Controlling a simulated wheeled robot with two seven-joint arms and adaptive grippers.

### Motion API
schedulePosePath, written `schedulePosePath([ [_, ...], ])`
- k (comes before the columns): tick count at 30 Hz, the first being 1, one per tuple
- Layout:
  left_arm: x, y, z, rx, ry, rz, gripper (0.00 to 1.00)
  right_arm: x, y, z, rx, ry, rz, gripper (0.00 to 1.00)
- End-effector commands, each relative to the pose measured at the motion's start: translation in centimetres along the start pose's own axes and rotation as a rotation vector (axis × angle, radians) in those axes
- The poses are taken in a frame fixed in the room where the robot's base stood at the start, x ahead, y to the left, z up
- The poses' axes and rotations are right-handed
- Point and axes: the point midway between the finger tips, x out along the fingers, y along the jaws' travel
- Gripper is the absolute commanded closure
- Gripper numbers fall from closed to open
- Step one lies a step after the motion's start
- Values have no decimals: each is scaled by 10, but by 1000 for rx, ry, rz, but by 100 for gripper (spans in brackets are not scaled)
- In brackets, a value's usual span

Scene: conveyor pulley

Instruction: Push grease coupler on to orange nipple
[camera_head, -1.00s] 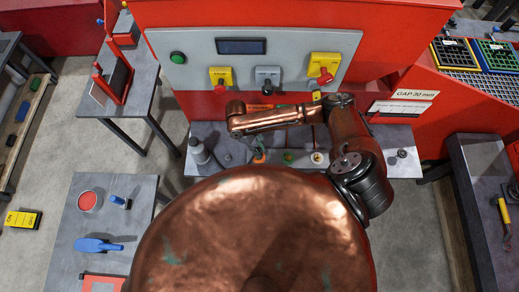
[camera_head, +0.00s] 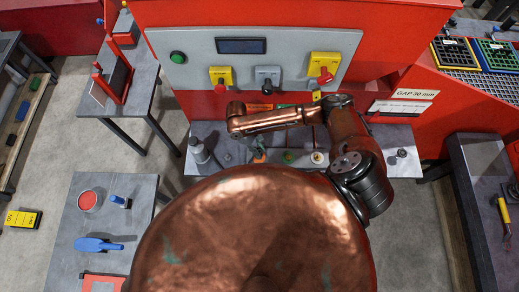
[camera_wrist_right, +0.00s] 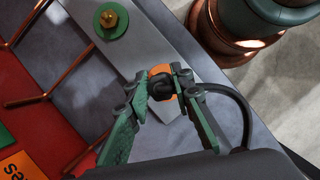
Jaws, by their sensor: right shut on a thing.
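My right gripper (camera_wrist_right: 164,92), with green-padded fingers, is shut on the grease coupler (camera_wrist_right: 161,87), a small dark round fitting. A black hose curves away to the right of the fingers. The orange nipple's disc (camera_wrist_right: 159,70) shows just behind the coupler, in line with it. The coupler hides the nipple's tip, so I cannot tell whether they touch or are joined. In the head view, my right gripper (camera_head: 259,156) is small and low over the grey bench below the control panel. My left gripper is not in view.
A green disc with a brass nipple (camera_wrist_right: 111,19) sits on the same grey plate. A dark grey bottle-like item (camera_head: 200,152) stands left on the bench. The red machine with its control panel (camera_head: 255,60) rises behind. Copper rods (camera_wrist_right: 40,98) lie left in the wrist view.

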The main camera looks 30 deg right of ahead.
Motion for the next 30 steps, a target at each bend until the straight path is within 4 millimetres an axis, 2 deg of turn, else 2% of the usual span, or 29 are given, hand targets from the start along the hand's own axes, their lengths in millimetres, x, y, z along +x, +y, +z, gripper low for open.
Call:
schedulePosePath([
  [14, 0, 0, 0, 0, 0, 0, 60, 4, 0, -2, 0, 0, -1, 100],
  [15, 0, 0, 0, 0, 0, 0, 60, 4, 0, -2, 0, 1, -1, 78],
  [23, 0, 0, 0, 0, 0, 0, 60, 4, 0, -2, 0, 0, 0, 60],
  [30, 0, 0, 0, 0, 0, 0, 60, 4, 0, -2, 0, 0, 0, 56],
])
